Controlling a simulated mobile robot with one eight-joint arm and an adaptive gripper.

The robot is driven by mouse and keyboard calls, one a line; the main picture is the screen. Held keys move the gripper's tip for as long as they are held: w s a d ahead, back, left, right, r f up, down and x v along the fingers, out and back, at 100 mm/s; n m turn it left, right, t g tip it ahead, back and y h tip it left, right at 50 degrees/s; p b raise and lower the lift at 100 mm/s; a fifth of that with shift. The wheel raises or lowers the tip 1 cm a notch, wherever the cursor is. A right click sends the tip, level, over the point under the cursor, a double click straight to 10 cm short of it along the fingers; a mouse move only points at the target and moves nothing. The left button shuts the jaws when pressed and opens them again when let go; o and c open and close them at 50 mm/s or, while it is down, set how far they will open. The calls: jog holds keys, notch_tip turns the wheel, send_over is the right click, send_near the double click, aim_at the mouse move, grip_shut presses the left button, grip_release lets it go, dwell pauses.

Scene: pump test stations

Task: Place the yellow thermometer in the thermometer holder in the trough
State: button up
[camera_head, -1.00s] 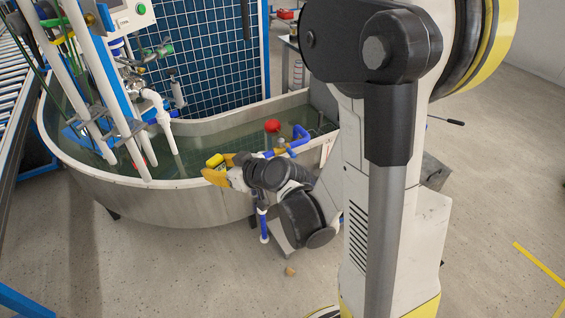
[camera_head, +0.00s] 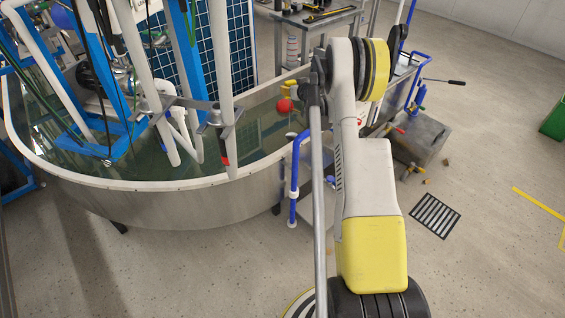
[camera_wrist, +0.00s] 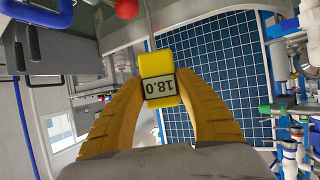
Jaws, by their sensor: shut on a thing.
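The yellow thermometer (camera_wrist: 160,66) is a small block with a display reading 18.0, upside down in the wrist view. My gripper (camera_wrist: 160,95) has its two yellow fingers shut on it from both sides. In the head view the gripper is mostly hidden behind my arm; a small yellow patch (camera_head: 289,83) shows above the red ball. The metal trough (camera_head: 150,190), with a pale rim and greenish water, stands at left. I cannot make out the thermometer holder for certain in either view.
A red ball (camera_head: 285,105) is over the trough's right end; it also shows in the wrist view (camera_wrist: 127,8). White pipes (camera_head: 219,60) and blue frames rise from the trough. A blue tubular stand (camera_head: 294,180) is beside its rim. A floor grate (camera_head: 436,215) lies right.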

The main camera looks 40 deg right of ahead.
jog(key=shift+w+d+f+b, duration=0.15)
jog(key=shift+d+f+b, duration=0.15)
jog(key=shift+d+f, duration=0.7)
notch_tip(320, 180, down, 17)
jog(key=b, duration=0.6)
jog(key=shift+r, duration=0.2)
jog(key=shift+a+f, duration=0.1)
